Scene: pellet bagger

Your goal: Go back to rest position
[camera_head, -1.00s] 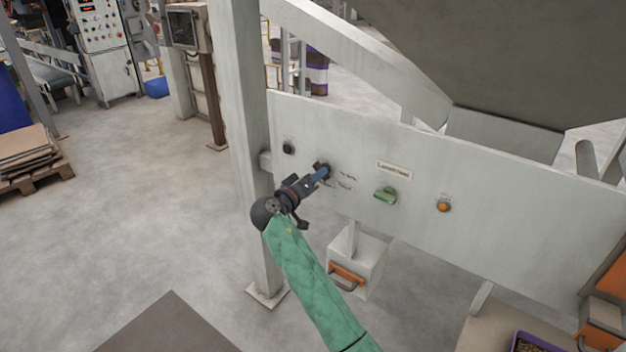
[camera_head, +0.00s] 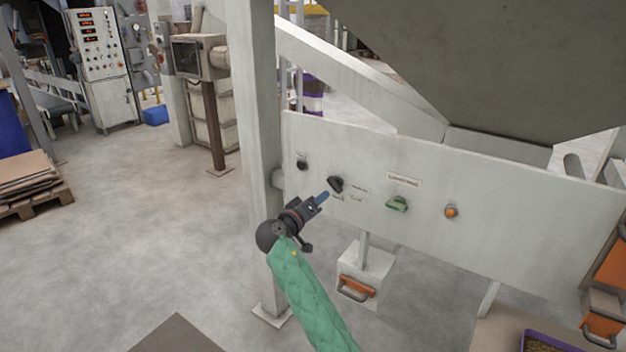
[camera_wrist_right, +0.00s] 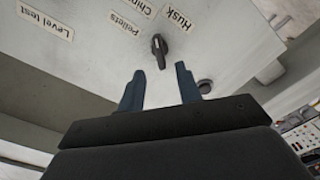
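My right gripper (camera_head: 321,199) is in front of the pale control panel (camera_head: 500,225), just below and left of the black selector knob (camera_head: 336,184). The right wrist view shows its two blue fingers (camera_wrist_right: 160,88) apart with nothing between them. The knob (camera_wrist_right: 158,50) is beyond the fingertips and apart from them, near labels reading Husk and Pellets. My right arm has a green sleeve and comes up from the bottom of the head view. My left gripper does not show.
The panel also carries a black button (camera_head: 302,164), a green knob (camera_head: 397,204) and an orange button (camera_head: 451,211). A grey post (camera_head: 258,130) stands close left of my gripper. A box with an orange handle (camera_head: 362,278) is below. Open floor lies left.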

